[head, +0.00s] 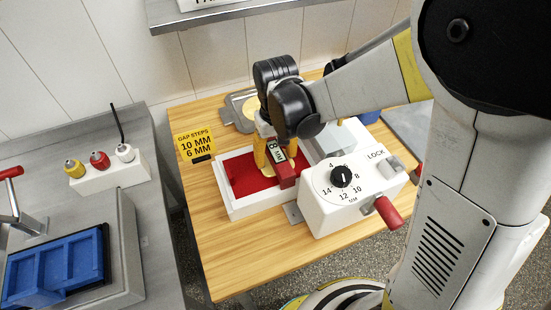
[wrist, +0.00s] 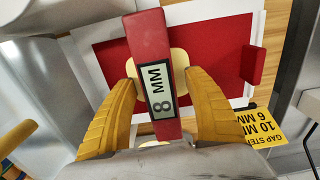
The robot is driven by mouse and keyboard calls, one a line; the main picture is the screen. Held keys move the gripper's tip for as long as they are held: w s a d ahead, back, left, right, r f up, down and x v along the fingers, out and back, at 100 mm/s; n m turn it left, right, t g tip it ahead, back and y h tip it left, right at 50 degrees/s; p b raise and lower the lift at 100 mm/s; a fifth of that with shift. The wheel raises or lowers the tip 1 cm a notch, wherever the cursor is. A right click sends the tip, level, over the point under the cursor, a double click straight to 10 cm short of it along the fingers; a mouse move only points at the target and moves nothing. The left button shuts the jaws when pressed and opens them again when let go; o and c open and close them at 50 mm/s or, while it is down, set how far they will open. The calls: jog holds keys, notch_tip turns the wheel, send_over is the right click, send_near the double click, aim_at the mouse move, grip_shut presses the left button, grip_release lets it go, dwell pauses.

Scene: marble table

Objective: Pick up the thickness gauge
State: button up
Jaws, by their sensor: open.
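The thickness gauge (head: 287,175) is a red bar with an "8 MM" label, over the red-lined white tray in the head view. In the wrist view the gauge (wrist: 148,35) runs lengthwise between the two yellow fingers. My gripper (head: 270,158) reaches down over the tray from above. In the wrist view my gripper (wrist: 162,72) is open, with a finger on each side of the gauge and a visible gap at both sides near the tips. The gauge's near end is partly hidden by the gripper body. I cannot tell what supports it.
A white box with a dial (head: 318,215), a LOCK label and a red handle (head: 387,211) stands right of the white tray (head: 262,207). A yellow gap-steps sign (head: 195,147) is at left. A side bench holds a white rack (head: 110,172) and a blue tray (head: 55,268).

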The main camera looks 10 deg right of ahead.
aim_at(276, 151)
grip_shut()
dwell(0.4)
notch_tip(276, 151, up, 18)
jog(key=p, duration=0.5)
jog(key=shift+p, duration=0.35)
